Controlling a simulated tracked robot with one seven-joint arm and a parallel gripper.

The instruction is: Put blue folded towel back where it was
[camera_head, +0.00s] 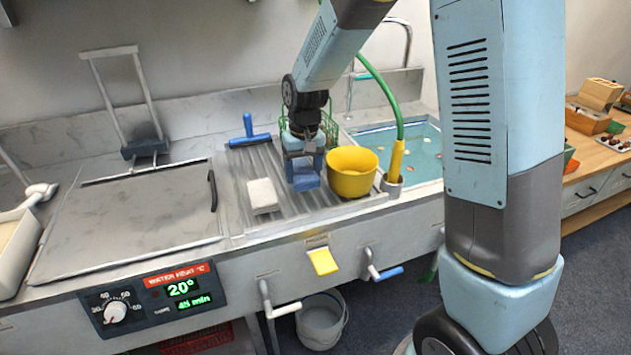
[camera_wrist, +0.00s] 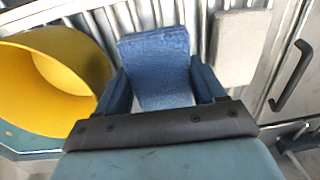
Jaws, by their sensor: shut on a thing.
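The blue folded towel (camera_head: 306,178) is between the fingers of my gripper (camera_head: 304,165), low over the ribbed metal drainboard (camera_head: 235,195). In the wrist view the towel (camera_wrist: 156,65) shows as a blue textured block, and my gripper (camera_wrist: 165,88) is shut on it from both sides. I cannot tell whether the towel's underside touches the drainboard. A yellow bowl (camera_head: 352,172) stands just right of the towel in the head view. A white block (camera_head: 262,196) lies to its left, apart from it.
A blue-handled squeegee (camera_head: 249,136) lies at the back of the drainboard, and a green wire basket (camera_head: 331,130) stands behind my gripper. A water-filled basin (camera_head: 425,150) with a green hose (camera_head: 388,90) is to the right. A closed metal lid (camera_head: 130,220) is at left.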

